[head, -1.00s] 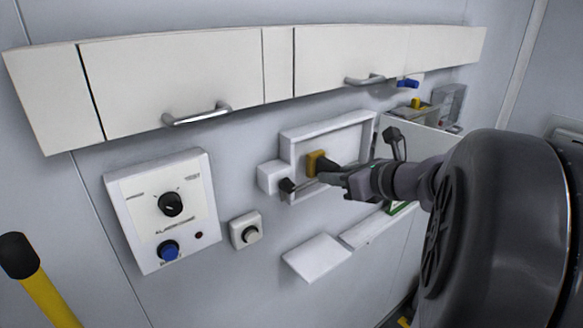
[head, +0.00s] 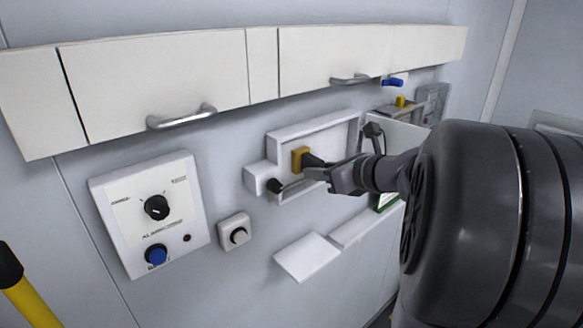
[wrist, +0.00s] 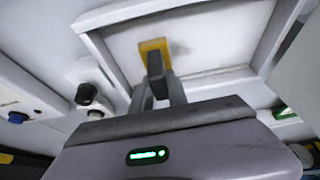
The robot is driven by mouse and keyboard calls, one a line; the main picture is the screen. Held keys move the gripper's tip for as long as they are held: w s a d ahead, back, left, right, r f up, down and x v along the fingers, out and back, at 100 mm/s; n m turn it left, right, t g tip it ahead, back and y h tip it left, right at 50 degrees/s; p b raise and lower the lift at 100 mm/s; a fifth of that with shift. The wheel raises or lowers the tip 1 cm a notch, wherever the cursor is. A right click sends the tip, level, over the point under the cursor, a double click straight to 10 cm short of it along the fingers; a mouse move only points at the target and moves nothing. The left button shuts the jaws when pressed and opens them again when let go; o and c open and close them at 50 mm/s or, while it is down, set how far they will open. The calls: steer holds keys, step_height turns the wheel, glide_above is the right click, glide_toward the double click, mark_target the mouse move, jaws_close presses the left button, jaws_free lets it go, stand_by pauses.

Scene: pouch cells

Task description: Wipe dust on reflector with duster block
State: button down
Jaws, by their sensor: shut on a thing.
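The duster block is a yellow pad (head: 300,158) with a dark handle; it also shows in the wrist view (wrist: 154,47). My gripper (head: 318,168) is shut on its dark handle, and in the wrist view the fingers (wrist: 158,90) close around that handle. The yellow pad faces the pale panel inside a white raised frame, which looks like the reflector (head: 335,145); in the wrist view the panel (wrist: 215,35) fills the space behind the pad. The pad appears at or very near the panel's surface, at its left part. A faint brownish patch (wrist: 190,47) shows beside the pad.
A white control box (head: 150,215) with a black knob and blue button is on the wall at left, with a small knob box (head: 237,232) beside it. A white shelf (head: 307,257) juts out below the frame. Cabinets with handles (head: 180,117) hang above.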

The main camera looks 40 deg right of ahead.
steer(key=shift+d+p, duration=0.75)
steer(key=shift+d, duration=2.65)
steer(key=shift+a+b, duration=1.15)
steer(key=shift+a, duration=2.8)
steer(key=shift+d, duration=0.15)
steer(key=shift+s+d, duration=0.1)
steer(key=shift+s+d, duration=0.15)
steer(key=shift+s, duration=2.75)
steer(key=s, duration=0.3)
steer(key=shift+s+d, duration=0.1)
